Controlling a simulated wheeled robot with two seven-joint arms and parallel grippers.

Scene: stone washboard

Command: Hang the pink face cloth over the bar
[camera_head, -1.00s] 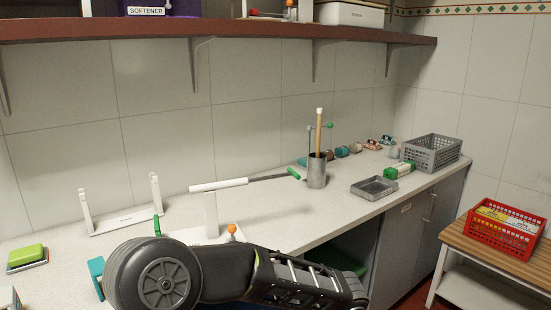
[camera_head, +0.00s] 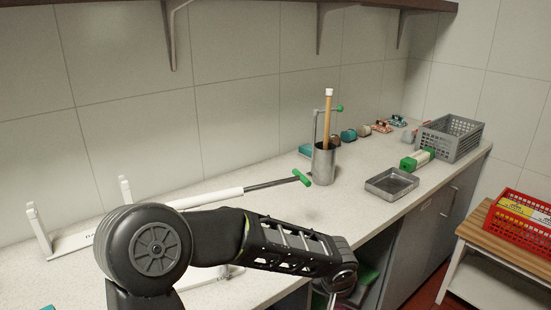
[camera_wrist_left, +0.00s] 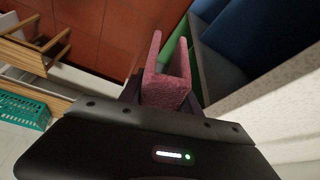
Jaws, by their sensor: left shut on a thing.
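The pink face cloth (camera_wrist_left: 168,92) shows in the left wrist view, folded, with two ends sticking up. My left gripper (camera_wrist_left: 165,98) is shut on it. In the head view my arm crosses the lower middle, and its jaws and the cloth are out of sight below the frame. The cloth is apart from the bar. My right gripper is in neither view.
A metal cup (camera_head: 324,165) with a wooden stick stands right of the bar's tip. A grey tray (camera_head: 391,184) and a grey basket (camera_head: 452,138) are farther right. The left wrist view shows red floor and a teal basket (camera_wrist_left: 22,112).

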